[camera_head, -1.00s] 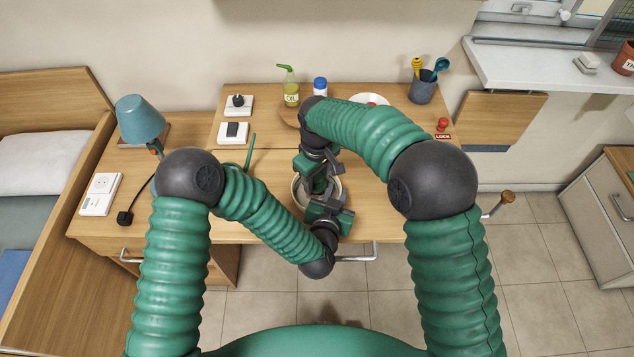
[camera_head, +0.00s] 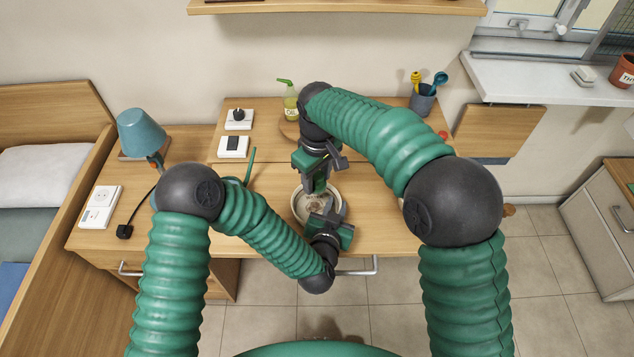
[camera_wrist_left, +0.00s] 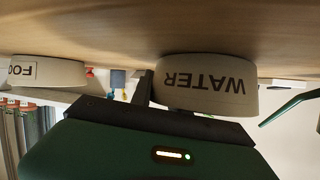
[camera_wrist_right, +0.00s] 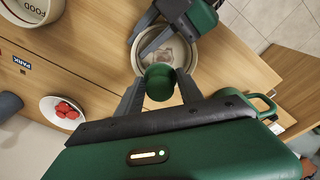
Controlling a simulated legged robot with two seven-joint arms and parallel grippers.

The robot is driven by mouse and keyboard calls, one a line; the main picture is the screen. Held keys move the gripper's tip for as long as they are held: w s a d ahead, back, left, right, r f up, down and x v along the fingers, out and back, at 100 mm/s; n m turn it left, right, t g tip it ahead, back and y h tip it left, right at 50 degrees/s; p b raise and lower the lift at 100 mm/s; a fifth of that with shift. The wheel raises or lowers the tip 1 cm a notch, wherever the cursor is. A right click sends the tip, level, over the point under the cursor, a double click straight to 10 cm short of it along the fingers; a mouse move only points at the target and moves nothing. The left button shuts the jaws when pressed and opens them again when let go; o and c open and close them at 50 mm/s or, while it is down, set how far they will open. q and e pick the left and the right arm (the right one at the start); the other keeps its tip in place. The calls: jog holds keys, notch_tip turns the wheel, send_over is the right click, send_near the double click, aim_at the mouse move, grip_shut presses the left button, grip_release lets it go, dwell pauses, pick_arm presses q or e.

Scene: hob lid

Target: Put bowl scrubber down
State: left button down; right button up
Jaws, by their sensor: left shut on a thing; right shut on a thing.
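The cream water bowl (camera_head: 295,205) stands on the wooden desk; its WATER label shows upside down in the left wrist view (camera_wrist_left: 205,84). My left gripper (camera_head: 326,212) is shut on the bowl's near-right wall, one finger inside the rim. The bowl scrubber (camera_wrist_right: 160,82), with a round green top, is between the fingers of my right gripper (camera_wrist_right: 160,88), which is shut on it. My right gripper (camera_head: 318,185) is at the far side of the bowl, over the rim. The scrubber's lower end is hidden, and the bowl floor looks stained brownish.
A food bowl (camera_wrist_right: 22,8) and a white plate with red pieces (camera_wrist_right: 62,115) stand elsewhere on the desk. A green-topped bottle (camera_head: 290,100), switches (camera_head: 233,146), a lamp (camera_head: 141,132) and a utensil cup (camera_head: 422,98) surround the work area.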

aim_at(371, 240)
dwell(0.6)
jog(key=s+d+m+g, duration=0.1)
jog(key=s+d+m, duration=0.1)
jog(key=s+d, duration=0.35)
jog(key=s+d+m, duration=0.2)
jog(key=s+d, duration=0.1)
jog(key=d, duration=0.5)
jog(key=f, duration=1)
jog(key=shift+s+d+f, duration=0.15)
jog(key=shift+s+f, duration=0.15)
jog(key=shift+f, duration=0.05)
jog(key=shift+f, duration=0.15)
jog(key=o, duration=0.9)
notch_tip(371, 240, up, 12)
jog(key=s+d+f+m+t, duration=0.1)
jog(key=s+d+f+m, duration=0.1)
jog(key=s, duration=0.3)
jog(key=s+d+f+m+t, duration=0.1)
jog(key=s+d+f+m, duration=0.2)
jog(key=s+f, duration=0.2)
jog(key=shift+s+d+t, duration=0.3)
jog(key=shift+s+t, duration=0.1)
jog(key=shift+s, duration=0.25)
